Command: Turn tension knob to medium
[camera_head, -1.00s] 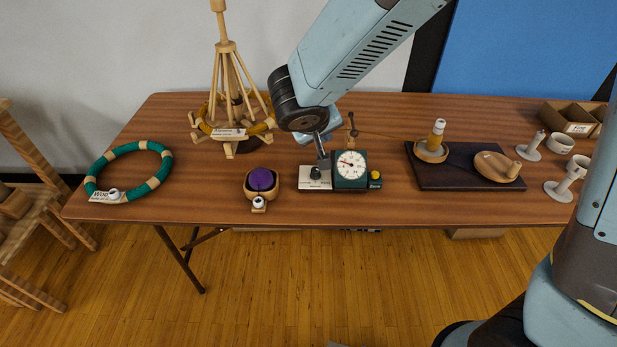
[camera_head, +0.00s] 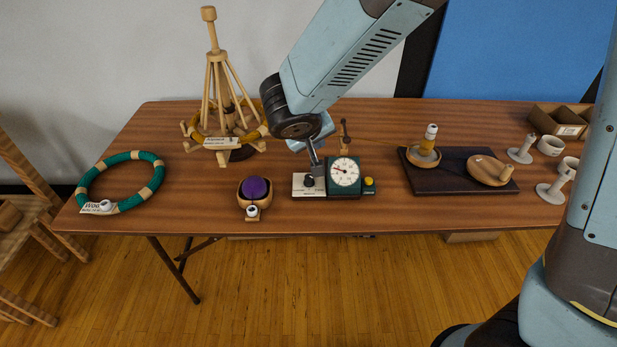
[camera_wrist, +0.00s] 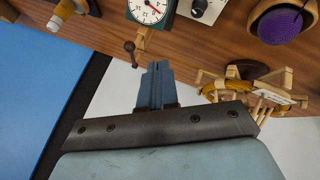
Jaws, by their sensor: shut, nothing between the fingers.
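The tension knob (camera_head: 309,180) is a small dark knob on a white plate (camera_head: 300,190). The plate is joined to a dark green box with a round white dial (camera_head: 345,171). The knob (camera_wrist: 199,6) and the red-needled dial (camera_wrist: 148,8) also show at the top of the wrist view. My gripper (camera_head: 318,171) is shut and empty, its fingertips just above and to the right of the knob in the head view. In the wrist view my gripper (camera_wrist: 154,68) appears apart from the knob. Whether it touches the knob I cannot tell. The knob's setting is too small to read.
A purple ball in a wooden bowl (camera_head: 255,189) sits left of the box. A wooden stand (camera_head: 215,95) rises behind, and a small lever (camera_head: 345,135) stands behind the dial. A yellow knob (camera_head: 369,182) is on the right. A dark tray (camera_head: 445,184) lies farther right.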

